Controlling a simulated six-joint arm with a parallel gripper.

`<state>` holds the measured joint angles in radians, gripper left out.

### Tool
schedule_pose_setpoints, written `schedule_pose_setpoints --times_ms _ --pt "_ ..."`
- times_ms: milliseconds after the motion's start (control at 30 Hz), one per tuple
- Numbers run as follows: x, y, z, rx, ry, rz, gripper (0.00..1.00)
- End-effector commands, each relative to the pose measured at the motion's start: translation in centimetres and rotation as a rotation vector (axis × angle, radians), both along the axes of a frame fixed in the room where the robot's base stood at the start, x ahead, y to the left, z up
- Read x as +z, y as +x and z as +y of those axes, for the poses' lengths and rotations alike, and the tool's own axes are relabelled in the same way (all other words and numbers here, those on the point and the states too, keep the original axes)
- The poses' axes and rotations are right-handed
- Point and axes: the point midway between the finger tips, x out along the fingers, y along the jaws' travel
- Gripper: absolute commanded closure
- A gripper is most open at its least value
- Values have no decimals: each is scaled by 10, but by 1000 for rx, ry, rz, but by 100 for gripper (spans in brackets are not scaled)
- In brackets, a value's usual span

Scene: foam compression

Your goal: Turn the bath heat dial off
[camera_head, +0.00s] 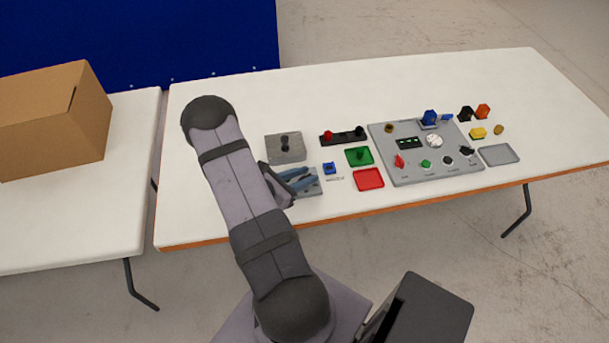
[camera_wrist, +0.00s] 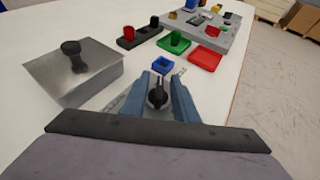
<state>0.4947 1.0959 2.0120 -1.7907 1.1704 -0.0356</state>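A black dial (camera_wrist: 157,92) with a lighter round base stands between the blue fingers of my gripper (camera_wrist: 161,80) in the wrist view. I take it to be the bath heat dial; any label is hidden or too small to read. The fingers straddle the dial, with a narrow gap appearing on each side. In the head view my gripper (camera_head: 308,178) is low over a small grey plate (camera_head: 314,188) near the table's front edge. The fingers and arm hide the dial there.
A grey block with a black knob (camera_head: 285,142) stands just behind my gripper. A large control panel (camera_head: 405,172) is farther right.

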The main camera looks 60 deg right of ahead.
Motion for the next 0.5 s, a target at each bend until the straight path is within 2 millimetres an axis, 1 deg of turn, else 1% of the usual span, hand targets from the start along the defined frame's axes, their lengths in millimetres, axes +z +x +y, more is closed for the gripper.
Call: schedule_pose_setpoints --times_ms 33,67,100,500 --pt "0 0 0 0 0 0 83" --pt "0 0 0 0 0 0 90" --pt "0 0 0 0 0 0 100" --pt "0 -1 0 27 0 1 100"
